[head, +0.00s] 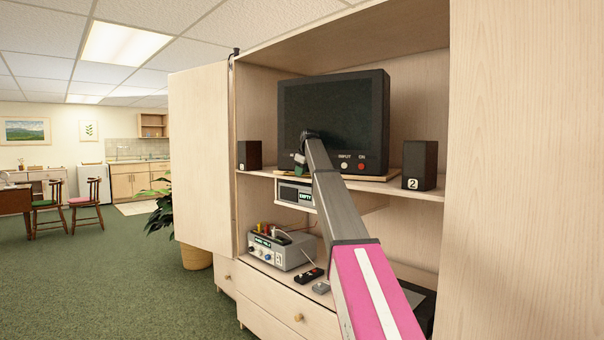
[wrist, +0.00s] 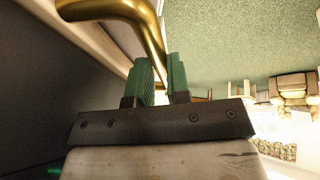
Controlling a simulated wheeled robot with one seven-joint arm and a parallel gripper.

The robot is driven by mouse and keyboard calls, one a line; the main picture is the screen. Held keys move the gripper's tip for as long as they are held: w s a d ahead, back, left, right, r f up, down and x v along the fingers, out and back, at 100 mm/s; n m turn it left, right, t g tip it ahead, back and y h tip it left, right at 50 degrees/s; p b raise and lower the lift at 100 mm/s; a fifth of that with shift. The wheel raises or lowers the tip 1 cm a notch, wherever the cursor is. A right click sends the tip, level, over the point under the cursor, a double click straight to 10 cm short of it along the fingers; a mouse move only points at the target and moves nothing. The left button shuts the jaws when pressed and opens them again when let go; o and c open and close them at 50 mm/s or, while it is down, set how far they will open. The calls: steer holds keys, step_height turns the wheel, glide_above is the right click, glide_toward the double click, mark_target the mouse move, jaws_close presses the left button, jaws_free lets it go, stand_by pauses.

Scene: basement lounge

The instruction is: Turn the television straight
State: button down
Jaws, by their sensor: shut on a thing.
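The television (head: 335,112), a dark boxy set, stands on a pale board (head: 375,178) on the cabinet's upper shelf. It faces out of the cabinet; any small turn is hard to judge. My arm crosses its lower front, and my gripper (head: 300,164) is at its lower left, partly hidden by the arm. In the wrist view, my gripper's green fingers (wrist: 163,68) are shut on a curved brass handle (wrist: 152,38). What the handle is fixed to is hidden. The dark surface at left in the wrist view appears to be the television's front.
Speakers stand left (head: 249,155) and right (head: 420,165) of the television. A device marked EMPTY (head: 295,194) hangs below the shelf. A grey box with knobs (head: 282,249) and a remote (head: 311,274) lie lower.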

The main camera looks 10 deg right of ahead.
mark_target(292, 171)
steer(key=w+a+m, duration=0.1)
steer(key=w, duration=0.1)
steer(key=w+a+m+h, duration=0.1)
steer(key=w, duration=0.2)
steer(key=w+a+m, duration=0.1)
steer(key=w, duration=0.1)
steer(key=shift+w, duration=0.3)
steer(key=c, duration=1.1)
jaws_free()
steer(key=shift+s, duration=0.1)
steer(key=v, duration=1.1)
steer(key=shift+s+a+f, duration=0.1)
steer(key=shift+s+a, duration=0.05)
steer(key=shift+a, duration=0.05)
steer(key=shift+a, duration=0.1)
